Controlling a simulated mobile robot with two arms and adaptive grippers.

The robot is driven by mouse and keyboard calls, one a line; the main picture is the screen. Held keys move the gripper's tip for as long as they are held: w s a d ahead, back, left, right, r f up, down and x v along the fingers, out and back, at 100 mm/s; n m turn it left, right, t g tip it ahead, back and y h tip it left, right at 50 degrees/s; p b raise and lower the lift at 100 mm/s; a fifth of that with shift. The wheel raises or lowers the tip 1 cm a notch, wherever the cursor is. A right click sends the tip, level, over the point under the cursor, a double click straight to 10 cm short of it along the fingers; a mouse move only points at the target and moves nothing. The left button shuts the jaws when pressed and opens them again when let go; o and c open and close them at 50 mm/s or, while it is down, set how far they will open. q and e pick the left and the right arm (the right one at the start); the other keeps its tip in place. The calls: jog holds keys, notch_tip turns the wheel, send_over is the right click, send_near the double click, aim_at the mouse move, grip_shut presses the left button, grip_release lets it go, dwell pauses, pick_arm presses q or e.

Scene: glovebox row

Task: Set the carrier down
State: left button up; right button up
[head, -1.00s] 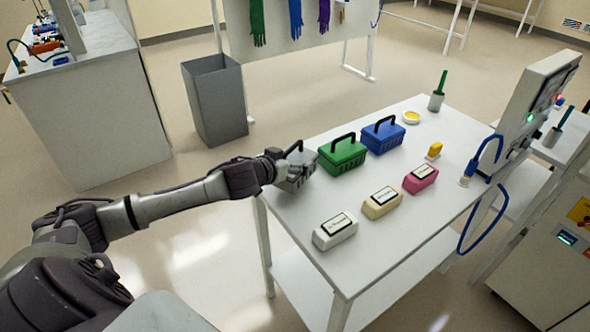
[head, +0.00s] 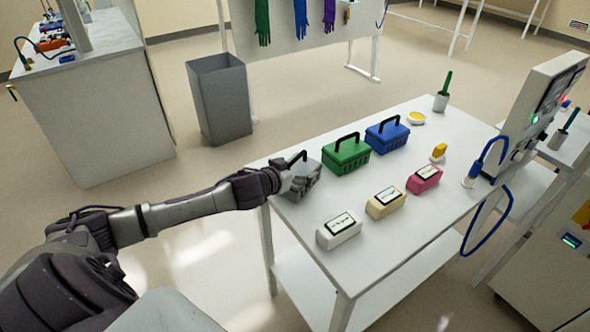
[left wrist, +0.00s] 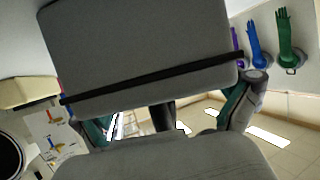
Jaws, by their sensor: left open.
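The grey carrier (head: 309,182) with a black handle stands upright at the left end of the white table (head: 392,240), left of the green carrier (head: 346,157). My left gripper (head: 288,180) is at its left side and hides part of it. In the left wrist view, a large grey body (left wrist: 140,55) crossed by a black bar fills the upper middle; it looks like the carrier with its handle. The fingers of my left gripper (left wrist: 168,115) are spread apart below it. Whether they touch it I cannot tell. My right gripper is not in view.
A blue carrier (head: 387,136) stands beyond the green one. White (head: 338,232), cream (head: 386,203) and pink (head: 424,180) labelled blocks line the near side. A grey bin (head: 220,100) stands on the floor behind. The table's middle strip is clear.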

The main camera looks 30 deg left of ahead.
pick_arm(q)
jog(key=shift+s+r, duration=0.1)
jog(key=v, duration=1.1)
jog(key=shift+s+r+b, duration=0.15)
jog(key=shift+s+b, duration=0.15)
jog(key=shift+s, duration=0.1)
